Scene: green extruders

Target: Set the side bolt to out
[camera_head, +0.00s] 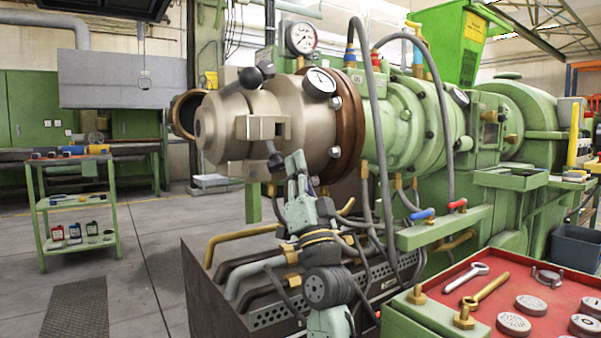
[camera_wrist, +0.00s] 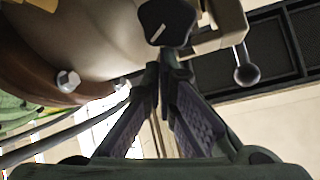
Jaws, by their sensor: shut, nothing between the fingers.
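The metal extruder head (camera_head: 215,125) carries a pale bracket block (camera_head: 262,128) on its near side. A short lever with a dark knob (camera_head: 275,161) hangs below the block; I take this to be the side bolt. My gripper (camera_head: 295,158) is just right of that knob, fingers pointing up. In the wrist view my finger pads meet at the tips (camera_wrist: 165,72), shut with nothing between them. A black knob (camera_wrist: 167,22) is just beyond the tips; contact cannot be told.
Pipes (camera_head: 245,270) run below. A red tool tray (camera_head: 510,295) is at lower right.

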